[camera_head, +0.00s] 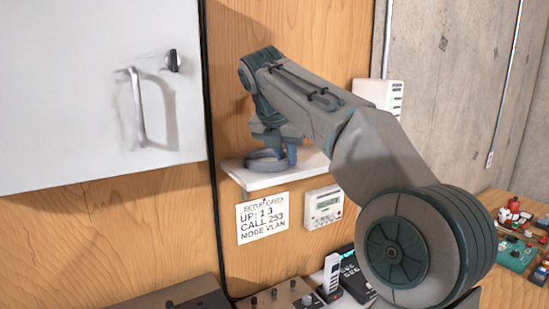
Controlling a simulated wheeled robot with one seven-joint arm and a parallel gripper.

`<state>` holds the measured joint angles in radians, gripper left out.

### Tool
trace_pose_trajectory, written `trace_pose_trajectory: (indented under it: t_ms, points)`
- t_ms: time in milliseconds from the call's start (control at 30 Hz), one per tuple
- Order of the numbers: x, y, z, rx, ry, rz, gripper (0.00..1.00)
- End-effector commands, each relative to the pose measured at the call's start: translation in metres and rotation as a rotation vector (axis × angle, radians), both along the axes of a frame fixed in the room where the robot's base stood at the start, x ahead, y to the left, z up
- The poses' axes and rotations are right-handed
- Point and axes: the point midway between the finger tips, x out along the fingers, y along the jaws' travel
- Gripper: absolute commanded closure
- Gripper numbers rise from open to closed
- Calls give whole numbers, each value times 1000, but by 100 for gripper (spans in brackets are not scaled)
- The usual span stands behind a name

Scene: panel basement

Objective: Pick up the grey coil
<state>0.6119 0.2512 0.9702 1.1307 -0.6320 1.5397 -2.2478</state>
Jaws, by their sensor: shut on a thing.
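The grey coil (265,161) is a flat ring on the small white shelf (262,181) on the wooden wall. My gripper (284,156) is at the shelf, pointing down at the right side of the coil. It is shut on the coil. The coil still appears to rest on or just above the shelf; I cannot tell which. My arm hides the right part of the shelf and most of the gripper's fingers.
A white cabinet door (90,95) with a handle is at the left. A setup card (263,217) and a small white thermostat-like box (323,207) hang below the shelf. A cordless phone (331,277) and knobbed panels stand below. Small parts (515,225) crowd the right table.

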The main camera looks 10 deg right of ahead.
Motion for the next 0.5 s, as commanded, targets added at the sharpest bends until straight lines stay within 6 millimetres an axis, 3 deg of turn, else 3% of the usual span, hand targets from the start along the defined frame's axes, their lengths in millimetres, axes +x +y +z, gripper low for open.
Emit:
trace_pose_trajectory:
  t_ms: [267,500]
  points:
    - [1,1,9,1,-2,1,100]
    - [1,1,32,2,-3,2,100]
